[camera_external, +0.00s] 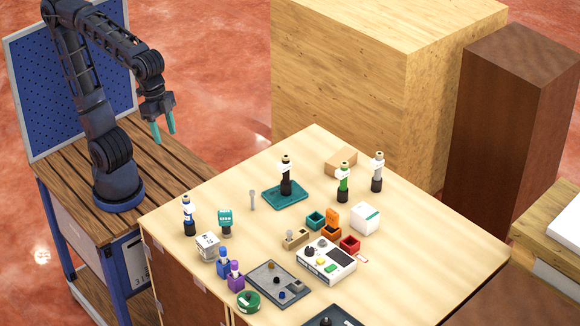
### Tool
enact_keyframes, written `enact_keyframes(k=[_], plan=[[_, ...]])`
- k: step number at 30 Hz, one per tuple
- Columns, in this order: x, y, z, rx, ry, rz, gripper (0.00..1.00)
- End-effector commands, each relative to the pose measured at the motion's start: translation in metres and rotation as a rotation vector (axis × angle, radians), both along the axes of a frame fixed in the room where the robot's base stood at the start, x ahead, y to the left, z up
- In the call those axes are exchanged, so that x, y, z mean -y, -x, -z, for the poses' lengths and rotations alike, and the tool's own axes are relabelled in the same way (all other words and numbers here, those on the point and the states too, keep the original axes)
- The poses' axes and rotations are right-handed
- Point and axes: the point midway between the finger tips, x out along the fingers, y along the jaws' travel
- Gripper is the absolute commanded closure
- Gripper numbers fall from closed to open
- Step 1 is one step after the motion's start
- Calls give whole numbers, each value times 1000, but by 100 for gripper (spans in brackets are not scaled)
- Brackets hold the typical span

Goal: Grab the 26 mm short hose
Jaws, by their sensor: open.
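My gripper (165,136) has two teal fingers that are spread apart with nothing between them. It points down, high over the wooden side bench, left of and apart from the pale table (180,208). I cannot tell which item is the 26 mm short hose; the parts are small and any size marks are unreadable. A dark green ring or coil (248,301) lies near the table's front left edge. A small grey upright piece (252,200) stands left of the teal tray (271,199).
A grey tray (263,276), a white device (326,262) and small bins crowd the front and middle. The table's right side is clear.

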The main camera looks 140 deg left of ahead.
Motion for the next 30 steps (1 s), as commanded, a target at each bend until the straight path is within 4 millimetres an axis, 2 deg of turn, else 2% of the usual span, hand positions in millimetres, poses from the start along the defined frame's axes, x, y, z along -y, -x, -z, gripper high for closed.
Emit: enact_keyframes(k=[1,6,15,23,30], plan=[[-8,-15,-5,-17,14,-37,49],[-35,-58,-20,-64,59,-152,49],[-94,-131,-33,-147,141,-354,49],[-158,-189,-28,-217,210,-526,49],[-226,-235,-12,-279,275,-683,49]])
